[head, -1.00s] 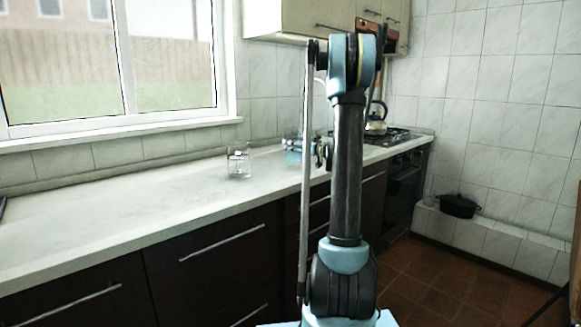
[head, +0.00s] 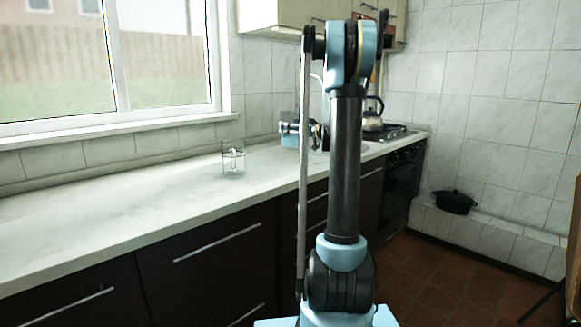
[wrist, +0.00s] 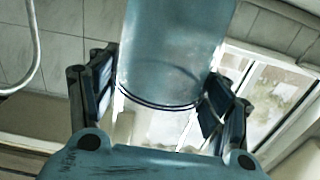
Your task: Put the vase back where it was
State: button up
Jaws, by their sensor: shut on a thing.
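The vase (wrist: 172,50) is a bluish, see-through cylinder in the wrist view, with its rounded rim or base edge towards my palm. My gripper (wrist: 160,95) has one finger on each side of it and is shut on it. The far end of the vase is cut off by the top of the picture. In the head view my gripper (head: 298,129) is above the far part of the counter, partly hidden behind my arm, and the vase cannot be made out clearly there.
The long pale counter (head: 110,205) is mostly clear. A clear glass container (head: 233,158) stands on it left of my gripper. A kettle (head: 372,120) stands on the stove behind my arm, and a dark pot (head: 455,201) sits on the right ledge. The window (head: 60,65) is left.

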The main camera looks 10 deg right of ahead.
aim_at(296, 143)
notch_tip(296, 143, up, 2)
jog(key=shift+d+r, duration=0.1)
jog(key=shift+d, duration=0.05)
jog(key=shift+f, duration=4.85)
jog(key=o, duration=1.5)
jog(key=shift+s+d, duration=0.1)
